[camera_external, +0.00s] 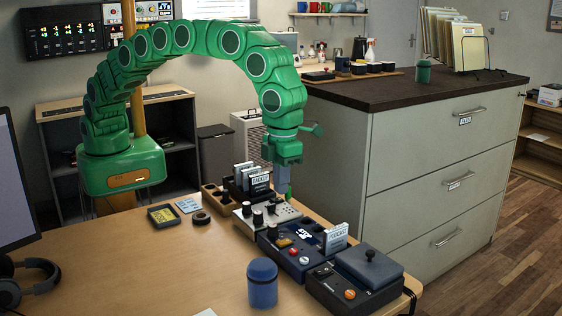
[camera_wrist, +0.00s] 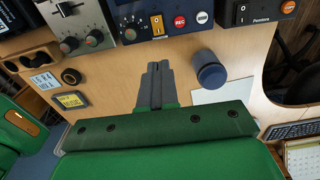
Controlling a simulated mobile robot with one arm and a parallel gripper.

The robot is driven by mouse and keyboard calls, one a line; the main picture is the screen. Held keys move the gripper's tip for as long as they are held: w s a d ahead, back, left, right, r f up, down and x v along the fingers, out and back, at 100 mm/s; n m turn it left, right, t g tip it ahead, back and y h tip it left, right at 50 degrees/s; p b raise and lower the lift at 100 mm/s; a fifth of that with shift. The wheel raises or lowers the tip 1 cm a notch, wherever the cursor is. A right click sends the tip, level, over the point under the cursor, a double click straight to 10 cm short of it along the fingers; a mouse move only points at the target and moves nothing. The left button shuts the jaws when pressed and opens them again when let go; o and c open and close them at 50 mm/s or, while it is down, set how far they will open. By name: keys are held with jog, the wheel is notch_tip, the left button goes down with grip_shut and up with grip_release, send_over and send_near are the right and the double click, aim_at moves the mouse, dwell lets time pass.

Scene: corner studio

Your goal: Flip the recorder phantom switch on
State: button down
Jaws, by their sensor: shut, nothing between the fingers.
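The recorder (camera_wrist: 198,8) is a dark blue unit at the top middle of the wrist view. I cannot tell which side of the rocker is pressed. In the external view the recorder (camera_external: 311,246) sits on the desk, in the row between the grey mixer and a dark box. My gripper (camera_wrist: 158,66) is shut and empty, apart from the recorder and below the switch in the wrist view. In the external view my gripper (camera_external: 286,188) hangs beside the card holder, by the mixer.
The grey mixer (camera_wrist: 84,25) with knobs stands left of the recorder. A blue lidded cup (camera_wrist: 210,76) stands right of my fingers. The dark box (camera_external: 368,268) stands at the row's right end. A tape roll (camera_external: 201,217) and cards lie at the left. Bare desk lies in front.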

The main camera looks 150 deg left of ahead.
aim_at(279, 242)
jog(key=shift+a, duration=0.1)
jog(key=shift+s+a+r+h, duration=0.1)
jog(key=shift+a+h, duration=0.4)
jog(key=shift+a, duration=0.25)
jog(key=f, duration=0.4)
jog(key=d+f, duration=0.1)
jog(key=f, duration=0.9)
jog(key=shift+d, duration=0.35)
